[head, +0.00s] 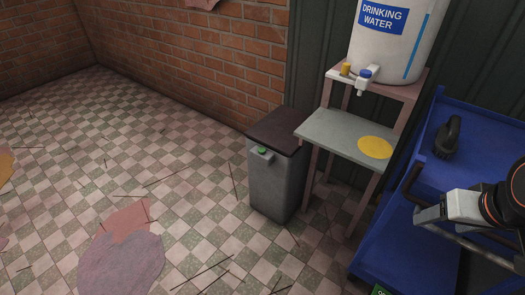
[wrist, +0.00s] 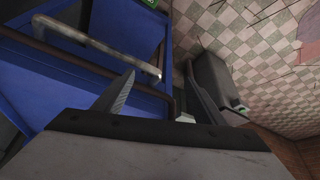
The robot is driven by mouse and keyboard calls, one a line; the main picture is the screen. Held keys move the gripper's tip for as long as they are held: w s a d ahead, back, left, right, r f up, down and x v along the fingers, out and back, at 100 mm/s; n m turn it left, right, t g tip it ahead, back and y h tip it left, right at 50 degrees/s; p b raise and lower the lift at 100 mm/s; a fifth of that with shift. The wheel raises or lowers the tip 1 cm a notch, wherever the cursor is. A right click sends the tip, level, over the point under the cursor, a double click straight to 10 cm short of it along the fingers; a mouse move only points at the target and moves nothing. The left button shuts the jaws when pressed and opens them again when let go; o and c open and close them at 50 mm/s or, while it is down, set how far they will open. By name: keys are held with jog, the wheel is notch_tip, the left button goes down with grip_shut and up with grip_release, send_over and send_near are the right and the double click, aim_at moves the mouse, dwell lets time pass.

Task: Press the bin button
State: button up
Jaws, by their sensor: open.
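The bin (head: 272,186) is a grey box with a dark brown lid, standing on the floor against the brick wall. Its green button (head: 263,150) sits on a small pale bracket at the upper front, just under the lid. In the wrist view the bin (wrist: 213,75) appears tilted right of centre, with the green button (wrist: 243,109) at its lower right. My gripper (head: 424,214) is open and empty at the right, over the blue cart's edge. It is well apart from the bin. In the wrist view its body fills the bottom, and the second finger is unclear.
A small table (head: 333,133) with a yellow disc (head: 375,147) stands between the bin and my gripper. A water dispenser (head: 394,40) is on the shelf above. The blue cart (head: 482,120) carries a dark object (head: 447,137). The checkered floor left of the bin is mostly open, with scattered sticks.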

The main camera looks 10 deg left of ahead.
grip_shut()
dwell(1.8)
